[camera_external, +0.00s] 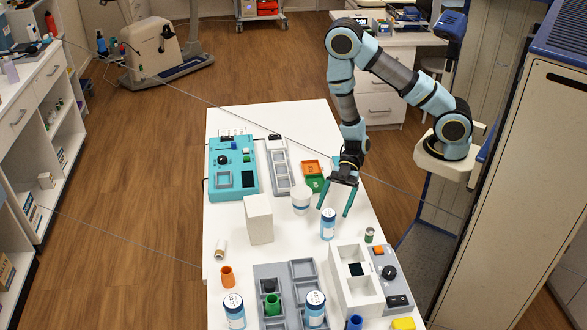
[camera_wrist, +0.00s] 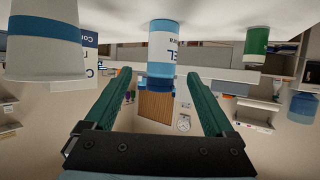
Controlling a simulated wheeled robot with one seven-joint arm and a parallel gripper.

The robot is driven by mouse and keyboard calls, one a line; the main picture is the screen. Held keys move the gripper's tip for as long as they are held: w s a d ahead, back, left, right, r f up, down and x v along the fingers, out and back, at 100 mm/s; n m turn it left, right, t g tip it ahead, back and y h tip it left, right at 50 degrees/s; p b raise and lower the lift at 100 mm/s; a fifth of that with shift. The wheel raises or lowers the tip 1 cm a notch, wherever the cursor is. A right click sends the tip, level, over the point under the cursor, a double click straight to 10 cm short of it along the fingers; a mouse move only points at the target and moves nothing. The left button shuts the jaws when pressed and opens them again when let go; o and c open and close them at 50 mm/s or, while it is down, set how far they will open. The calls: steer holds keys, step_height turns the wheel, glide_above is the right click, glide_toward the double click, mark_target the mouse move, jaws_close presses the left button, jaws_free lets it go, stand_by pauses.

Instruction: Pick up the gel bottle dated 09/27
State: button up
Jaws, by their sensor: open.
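A white cup (camera_external: 301,201) is left of my gripper and looms close in the wrist view (camera_wrist: 45,45). A white box (camera_external: 258,220) stands farther left. A small green can (camera_external: 369,234) is right of the nearest bottle. A white divided container (camera_external: 345,262) and grey trays (camera_external: 302,268) lie in front.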

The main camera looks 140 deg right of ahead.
mark_target(325, 229)
steer(key=x, duration=0.3)
steer(key=shift+w+p, duration=0.2)
steer(key=shift+p, duration=0.15)
steer(key=p+x, duration=0.2)
steer(key=x, duration=0.2)
steer(key=shift+w+a+p, duration=0.25)
steer(key=shift+w+p, duration=0.05)
steer(key=shift+w+f, duration=0.25)
steer(key=shift+w, duration=0.1)
jaws_close()
